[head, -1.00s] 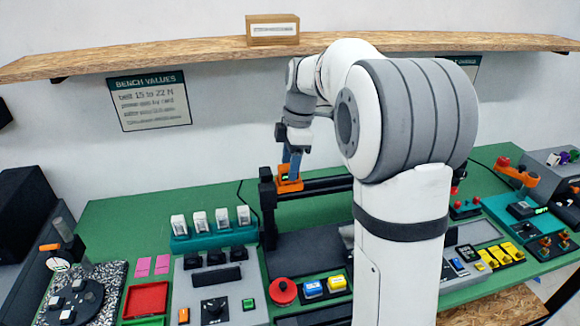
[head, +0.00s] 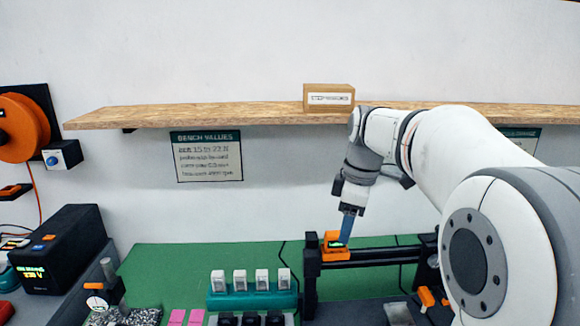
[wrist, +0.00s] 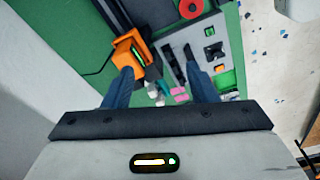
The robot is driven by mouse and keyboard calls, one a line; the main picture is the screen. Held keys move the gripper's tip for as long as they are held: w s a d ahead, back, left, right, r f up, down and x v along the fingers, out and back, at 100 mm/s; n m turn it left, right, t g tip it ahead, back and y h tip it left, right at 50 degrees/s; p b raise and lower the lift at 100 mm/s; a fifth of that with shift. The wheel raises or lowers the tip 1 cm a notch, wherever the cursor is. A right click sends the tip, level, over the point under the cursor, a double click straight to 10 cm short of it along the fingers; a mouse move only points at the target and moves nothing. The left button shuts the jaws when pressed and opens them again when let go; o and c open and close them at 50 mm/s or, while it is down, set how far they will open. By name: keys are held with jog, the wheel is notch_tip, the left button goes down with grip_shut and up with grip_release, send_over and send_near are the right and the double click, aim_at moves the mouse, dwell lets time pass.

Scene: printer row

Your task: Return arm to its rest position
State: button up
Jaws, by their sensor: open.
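My arm reaches from the lower right of the head view toward the back of the bench. My gripper (head: 347,230) points down, its blue fingers beside an orange block (head: 331,248) at the left end of a black rail (head: 385,253). The head view shows the fingers nearly edge-on. In the wrist view my gripper (wrist: 162,82) has its two blue fingers wide apart with nothing held between them. The orange block (wrist: 127,48) is close to the left finger there; I cannot tell whether they touch.
A teal rack (head: 253,299) of white-topped pieces stands left of the rail. A black box (head: 58,250) is at the far left. The green bench (head: 160,262) is bare at back left.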

jog(key=s+f+m+t, duration=0.1)
jog(key=s+f+m, duration=0.2)
jog(key=s+m, duration=0.4)
jog(key=s, duration=0.4)
jog(key=shift+a+f+h, duration=0.2)
jog(key=shift+a+h, duration=0.1)
jog(key=shift+h, duration=0.1)
jog(key=s+f+m, duration=0.2)
jog(key=s, duration=0.1)
jog(key=s+f+m+t, duration=0.1)
jog(key=s+f+m, duration=0.1)
jog(key=s, duration=0.1)
jog(key=s+f+m, duration=0.2)
jog(key=s, duration=0.1)
jog(key=shift+s+f+m+t, duration=0.3)
jog(key=shift+m, duration=0.1)
